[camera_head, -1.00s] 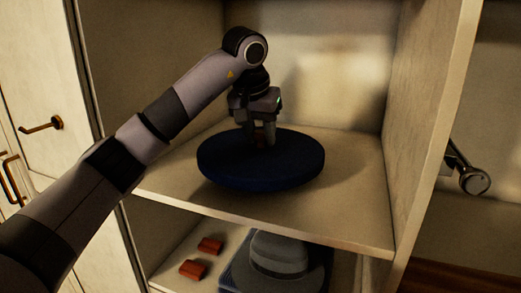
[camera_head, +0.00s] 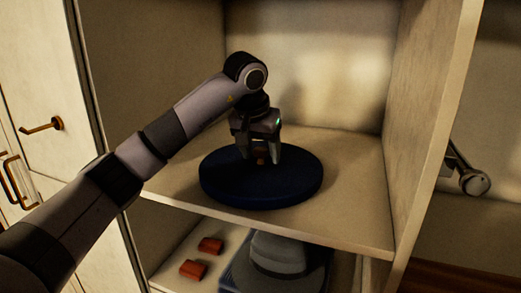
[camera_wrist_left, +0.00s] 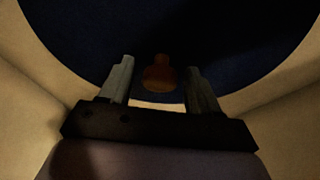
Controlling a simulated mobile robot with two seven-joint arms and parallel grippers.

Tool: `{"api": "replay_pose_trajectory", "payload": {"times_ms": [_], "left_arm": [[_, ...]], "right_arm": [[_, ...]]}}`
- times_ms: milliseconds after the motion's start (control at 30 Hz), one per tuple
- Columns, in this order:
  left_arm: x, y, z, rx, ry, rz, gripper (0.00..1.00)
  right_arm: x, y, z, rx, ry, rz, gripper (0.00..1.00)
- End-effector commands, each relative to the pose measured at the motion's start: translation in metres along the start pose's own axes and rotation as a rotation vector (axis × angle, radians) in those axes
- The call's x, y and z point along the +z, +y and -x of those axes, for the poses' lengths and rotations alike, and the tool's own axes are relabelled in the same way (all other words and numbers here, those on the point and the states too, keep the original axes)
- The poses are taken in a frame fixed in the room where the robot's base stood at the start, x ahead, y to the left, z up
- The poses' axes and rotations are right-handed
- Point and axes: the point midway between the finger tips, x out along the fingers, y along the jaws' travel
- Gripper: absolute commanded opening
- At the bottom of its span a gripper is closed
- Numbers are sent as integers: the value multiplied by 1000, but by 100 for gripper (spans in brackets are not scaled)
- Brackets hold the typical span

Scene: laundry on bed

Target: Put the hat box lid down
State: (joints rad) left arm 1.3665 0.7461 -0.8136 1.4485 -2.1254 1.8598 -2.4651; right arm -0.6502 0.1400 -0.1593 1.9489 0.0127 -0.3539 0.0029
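The hat box lid (camera_head: 225,185) is a round, dark blue disc with a small brown knob (camera_head: 261,160) on top. It lies flat on the upper cabinet shelf (camera_head: 350,205). My left gripper (camera_head: 262,158) points down over the lid's middle. Its fingers are open on either side of the knob. In the left wrist view the knob (camera_wrist_left: 159,75) sits between the fingers with gaps on both sides, and the lid (camera_wrist_left: 240,40) fills the upper part. My right gripper is in neither view.
A grey hat (camera_head: 280,252) sits in a blue box (camera_head: 229,276) on the lower shelf (camera_head: 178,260). Two reddish-brown blocks (camera_head: 193,269) lie left of it. The cabinet's right wall (camera_head: 425,130) and left wall flank the shelf. A metal fitting (camera_head: 473,182) shows outside at right.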

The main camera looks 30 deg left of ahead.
Motion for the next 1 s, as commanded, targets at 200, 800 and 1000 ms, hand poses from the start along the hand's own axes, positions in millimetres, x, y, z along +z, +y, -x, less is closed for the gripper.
{"api": "replay_pose_trajectory", "payload": {"times_ms": [200, 800, 1000], "left_arm": [[-1, 0, 8, 1, 2, 0, 62], [-2, 0, 110, 0, 3, -1, 62], [-1, 0, 121, -1, 1, 1, 62]], "right_arm": [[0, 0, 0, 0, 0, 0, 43], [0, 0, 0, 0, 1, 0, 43], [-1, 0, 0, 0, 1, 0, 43]]}}
